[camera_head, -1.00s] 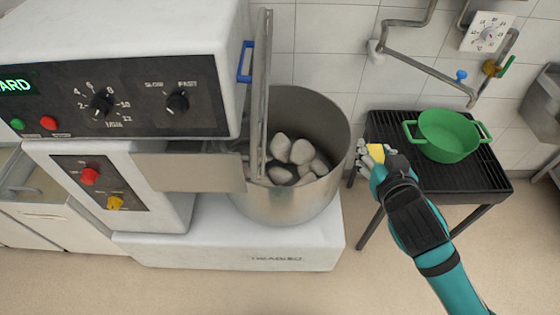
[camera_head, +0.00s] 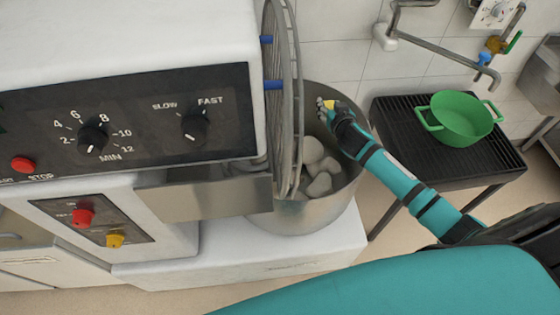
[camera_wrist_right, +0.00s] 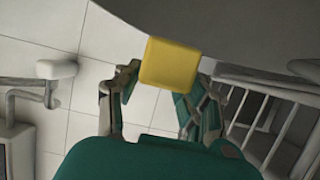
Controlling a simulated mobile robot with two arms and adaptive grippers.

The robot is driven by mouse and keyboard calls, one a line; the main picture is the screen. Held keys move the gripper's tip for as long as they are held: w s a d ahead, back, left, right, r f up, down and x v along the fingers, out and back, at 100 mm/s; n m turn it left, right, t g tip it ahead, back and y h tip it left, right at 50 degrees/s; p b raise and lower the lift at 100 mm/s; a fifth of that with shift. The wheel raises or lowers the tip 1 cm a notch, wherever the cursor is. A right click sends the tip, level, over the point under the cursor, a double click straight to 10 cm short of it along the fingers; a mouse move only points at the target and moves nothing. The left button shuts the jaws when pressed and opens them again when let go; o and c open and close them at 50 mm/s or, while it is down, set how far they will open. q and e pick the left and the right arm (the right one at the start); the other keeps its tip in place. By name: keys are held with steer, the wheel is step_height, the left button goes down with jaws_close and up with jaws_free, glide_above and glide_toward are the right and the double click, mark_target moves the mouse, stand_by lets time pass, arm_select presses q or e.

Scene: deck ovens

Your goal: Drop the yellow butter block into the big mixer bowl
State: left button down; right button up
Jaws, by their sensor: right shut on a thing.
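The yellow butter block (camera_head: 329,104) is held in my right gripper (camera_head: 326,108), at the far rim of the big mixer bowl in the head view. In the right wrist view the butter block (camera_wrist_right: 169,65) sits between the two fingers of my right gripper (camera_wrist_right: 165,90), with a grey curved surface behind it. The steel mixer bowl (camera_head: 300,213) is large and open at the top right, with several pale lumps (camera_head: 317,165) inside. I cannot tell whether the block is inside the rim or just above it. My left gripper is not in view.
A wire guard (camera_head: 285,90) stands upright on the left side of the bowl, beside the mixer's control panel (camera_head: 130,120). A green pot (camera_head: 462,122) stands on a black grated stand (camera_head: 400,115) at the right. A wall pipe (camera_head: 440,60) hangs above it.

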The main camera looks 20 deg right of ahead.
steer(key=shift+d+f+b, duration=0.15)
steer(key=shift+f+b, duration=0.35)
step_height(320, 180, down, 5)
steer(key=b, duration=0.4)
steer(key=shift+s+b, duration=0.1)
steer(key=shift+b, duration=0.25)
steer(key=o, duration=1.3)
steer(key=v, duration=1.2)
